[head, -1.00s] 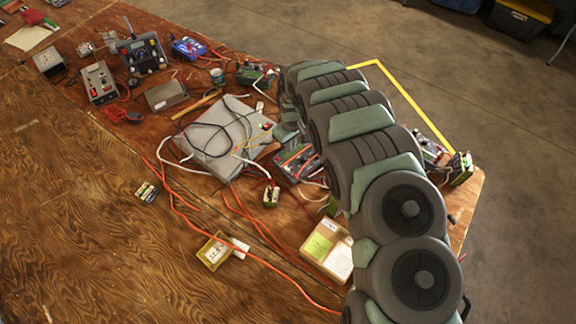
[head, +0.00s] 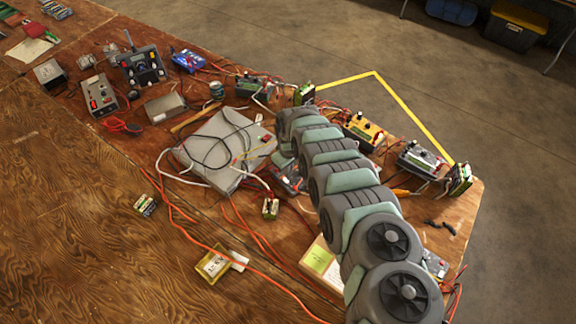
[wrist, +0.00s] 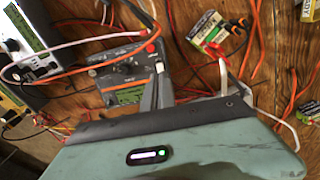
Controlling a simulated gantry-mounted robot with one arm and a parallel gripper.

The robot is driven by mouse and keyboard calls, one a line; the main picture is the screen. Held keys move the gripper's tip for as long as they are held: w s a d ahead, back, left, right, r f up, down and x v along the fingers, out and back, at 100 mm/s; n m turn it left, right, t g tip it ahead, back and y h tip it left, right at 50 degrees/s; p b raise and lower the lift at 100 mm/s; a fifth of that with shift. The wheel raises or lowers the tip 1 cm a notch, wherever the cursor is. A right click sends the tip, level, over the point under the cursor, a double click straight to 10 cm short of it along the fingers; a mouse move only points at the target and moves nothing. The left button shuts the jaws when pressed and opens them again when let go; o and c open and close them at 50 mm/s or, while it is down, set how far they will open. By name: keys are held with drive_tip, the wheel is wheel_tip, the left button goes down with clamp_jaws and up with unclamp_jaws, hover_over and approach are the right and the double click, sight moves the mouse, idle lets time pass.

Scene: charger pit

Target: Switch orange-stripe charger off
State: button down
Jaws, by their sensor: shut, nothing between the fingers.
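The orange-stripe charger (head: 290,180) is a dark grey box right of the flat grey case, partly hidden behind my arm in the head view. In the wrist view the charger (wrist: 125,72) shows orange lines, a green label and a red knob at its far right corner. My gripper (wrist: 158,72) is shut and empty, its narrow grey fingers over the charger's right part. Whether the fingertips touch it I cannot tell. The charger's switch and its position are not clear. In the head view my arm hides the gripper.
The flat grey case (head: 215,150) carries loose black and white cables. A yellow charger (head: 364,131) and a grey charger (head: 421,159) stand to the right. A small battery pack (head: 270,208) stands close in front. Orange cables cross the table; its left front is mostly clear.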

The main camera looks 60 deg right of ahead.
sight(287, 181)
drive_tip(key=shift+w+f+b, duration=0.15)
drive_tip(key=shift+f+b, duration=1.6)
drive_tip(key=shift+f, duration=1.2)
